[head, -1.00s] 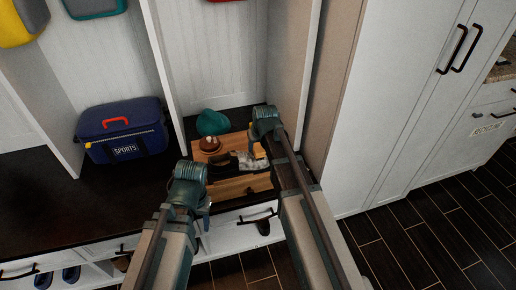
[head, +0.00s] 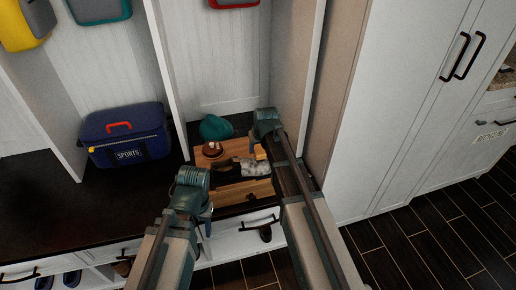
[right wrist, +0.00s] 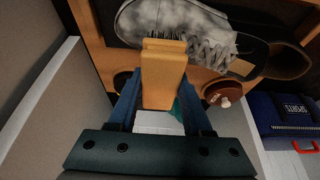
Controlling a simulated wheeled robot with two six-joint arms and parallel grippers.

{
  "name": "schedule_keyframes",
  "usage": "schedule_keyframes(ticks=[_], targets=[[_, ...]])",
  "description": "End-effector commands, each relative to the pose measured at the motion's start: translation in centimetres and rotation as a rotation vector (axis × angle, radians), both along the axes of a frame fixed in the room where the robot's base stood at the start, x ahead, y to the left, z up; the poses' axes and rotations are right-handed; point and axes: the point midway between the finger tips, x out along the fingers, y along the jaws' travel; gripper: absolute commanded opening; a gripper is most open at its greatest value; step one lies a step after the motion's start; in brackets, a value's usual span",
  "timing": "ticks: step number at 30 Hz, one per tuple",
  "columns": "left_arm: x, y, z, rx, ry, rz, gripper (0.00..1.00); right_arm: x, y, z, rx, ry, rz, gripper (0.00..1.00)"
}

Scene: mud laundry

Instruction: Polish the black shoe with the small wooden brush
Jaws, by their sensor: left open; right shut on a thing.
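My right gripper (right wrist: 165,95) is shut on the small wooden brush (right wrist: 164,72). In the right wrist view, the brush's dark bristles are at the side of a shoe (right wrist: 145,18) with laces and grey-white smears; whether they touch is unclear. In the head view, the smeared shoe (head: 257,168) lies below my right gripper (head: 266,133), with the brush (head: 260,152) just above it. A second, darker shoe (right wrist: 282,62) lies beside it. My left gripper (head: 205,197) is open and empty, to the left of the shoes and in front of the board.
The shoes lie on a wooden board (head: 245,190) on the dark bench. A reddish-brown round tin (head: 213,149) and a teal item (head: 215,127) are behind them. A blue sports bag (head: 125,135) stands left. A cubby wall (head: 298,80) rises close to my right arm.

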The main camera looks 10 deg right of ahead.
Motion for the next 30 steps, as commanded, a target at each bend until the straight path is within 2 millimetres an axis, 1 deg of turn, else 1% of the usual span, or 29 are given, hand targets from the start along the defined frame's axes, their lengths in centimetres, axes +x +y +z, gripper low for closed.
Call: schedule_keyframes(ticks=[8,11,24,30], targets=[[0.0,0.0,-0.1,0.0,0.0,0.0,0.5,-0.2,0.0,-0.1,0.0,0.0,0.0,0.05],[0.0,0.0,-0.1,0.0,0.0,0.0,0.5,-0.6,0.0,-0.1,0.0,0.0,0.0,0.05],[0.0,0.0,0.2,0.0,0.0,0.0,0.5,-3.4,-0.1,0.1,0.0,0.0,0.0,0.05],[0.0,0.0,0.2,0.0,0.0,0.0,0.5,-3.6,-0.1,0.2,0.0,0.0,0.0,0.05]])
